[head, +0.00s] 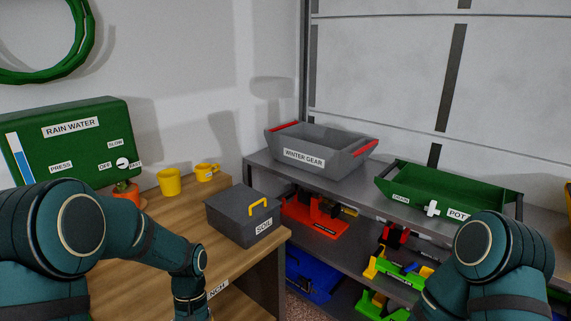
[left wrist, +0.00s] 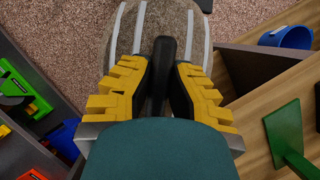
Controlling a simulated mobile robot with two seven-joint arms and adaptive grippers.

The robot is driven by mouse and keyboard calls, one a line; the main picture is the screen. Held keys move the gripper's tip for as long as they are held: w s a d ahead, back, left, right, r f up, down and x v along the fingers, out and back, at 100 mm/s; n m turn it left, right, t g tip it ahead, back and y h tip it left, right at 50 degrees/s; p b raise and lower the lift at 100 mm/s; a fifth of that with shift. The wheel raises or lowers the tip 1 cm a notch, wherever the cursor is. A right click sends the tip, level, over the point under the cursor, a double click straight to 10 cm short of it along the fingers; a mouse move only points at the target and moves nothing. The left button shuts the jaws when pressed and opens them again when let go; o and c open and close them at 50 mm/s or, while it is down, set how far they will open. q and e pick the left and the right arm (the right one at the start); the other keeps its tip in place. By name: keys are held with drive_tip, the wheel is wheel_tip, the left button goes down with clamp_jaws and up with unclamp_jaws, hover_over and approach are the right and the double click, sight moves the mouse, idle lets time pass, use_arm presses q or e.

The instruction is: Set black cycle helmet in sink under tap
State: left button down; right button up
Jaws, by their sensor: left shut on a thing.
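In the left wrist view my left gripper (left wrist: 164,72), with yellow ridged fingers, is shut on a narrow black thing (left wrist: 164,48) that points away from me. Beyond it, a rounded grey-brown speckled surface with pale stripes (left wrist: 180,22) fills the top middle. I cannot tell whether the black part belongs to it, or whether either is the cycle helmet. No sink or tap can be made out in either view. In the head view my left arm reaches down past the bench edge, its gripper out of frame. My right gripper is out of view.
A wooden bench (head: 160,224) bears a grey SOIL box (head: 231,219), yellow mugs (head: 169,182) and a green RAIN WATER panel (head: 75,150). A grey shelf unit (head: 263,165) holds a WINTER GEAR bin (head: 345,162) and green tray (head: 455,187). Speckled floor (left wrist: 60,25) shows between them.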

use_arm(q)
drive_tip(key=shift+s+d+f+m+y, duration=0.15)
drive_tip(key=shift+d+f+m, duration=0.35)
drive_tip(key=shift+f, duration=0.2)
drive_tip(key=shift+s+d+f+m+y, duration=0.1)
drive_tip(key=shift+d+f+m+y, duration=0.05)
drive_tip(key=shift+d+f+m, duration=0.45)
drive_tip(key=shift+a, duration=0.1)
